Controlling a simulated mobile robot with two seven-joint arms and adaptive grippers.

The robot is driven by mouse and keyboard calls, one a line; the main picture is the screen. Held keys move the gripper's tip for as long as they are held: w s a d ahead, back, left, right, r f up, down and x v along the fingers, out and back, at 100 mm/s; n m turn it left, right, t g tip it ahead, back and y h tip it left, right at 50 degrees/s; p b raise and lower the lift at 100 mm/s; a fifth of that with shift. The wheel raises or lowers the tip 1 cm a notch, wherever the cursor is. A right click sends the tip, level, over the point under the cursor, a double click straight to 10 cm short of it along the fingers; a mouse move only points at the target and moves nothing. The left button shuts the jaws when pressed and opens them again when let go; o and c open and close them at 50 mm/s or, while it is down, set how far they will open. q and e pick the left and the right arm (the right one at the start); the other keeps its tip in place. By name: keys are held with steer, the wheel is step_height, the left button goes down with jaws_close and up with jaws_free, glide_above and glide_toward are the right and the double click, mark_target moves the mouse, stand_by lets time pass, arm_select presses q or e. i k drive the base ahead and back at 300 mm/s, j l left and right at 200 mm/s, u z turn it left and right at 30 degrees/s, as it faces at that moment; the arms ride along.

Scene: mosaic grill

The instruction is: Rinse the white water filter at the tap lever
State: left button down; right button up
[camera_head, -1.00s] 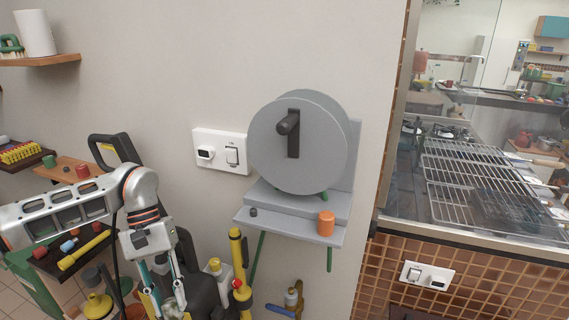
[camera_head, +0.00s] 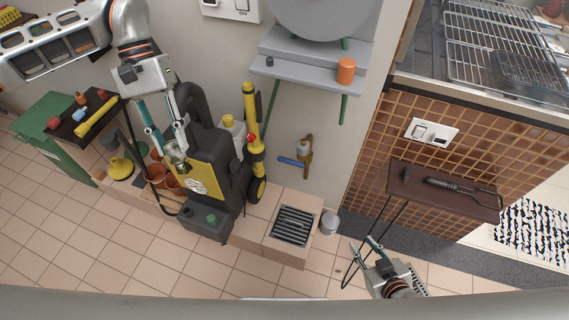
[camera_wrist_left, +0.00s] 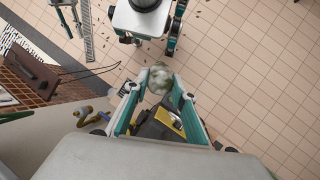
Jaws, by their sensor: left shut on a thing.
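My left gripper (camera_head: 171,150) is shut on a rounded, mottled white-green thing, which I take to be the water filter (camera_head: 176,157). It is held in the air in front of the yellow and black machine. In the left wrist view the filter (camera_wrist_left: 160,78) sits between the teal fingertips (camera_wrist_left: 158,88). The brass wall tap (camera_head: 307,150) with its blue tap lever (camera_head: 291,162) is to the right of the left gripper, clear of it. My right gripper (camera_head: 366,246) is open and empty at the lower right.
A floor drain grate (camera_head: 293,226) lies below the tap, with a metal bucket (camera_head: 329,223) beside it. The yellow and black machine (camera_head: 205,165) stands left of the tap. A grey shelf (camera_head: 310,80) is above. A brown shelf (camera_head: 443,192) hangs at right.

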mark_target(283, 159)
steer(key=j, duration=0.6)
steer(key=k+j+z, duration=0.1)
steer(key=j, duration=0.55)
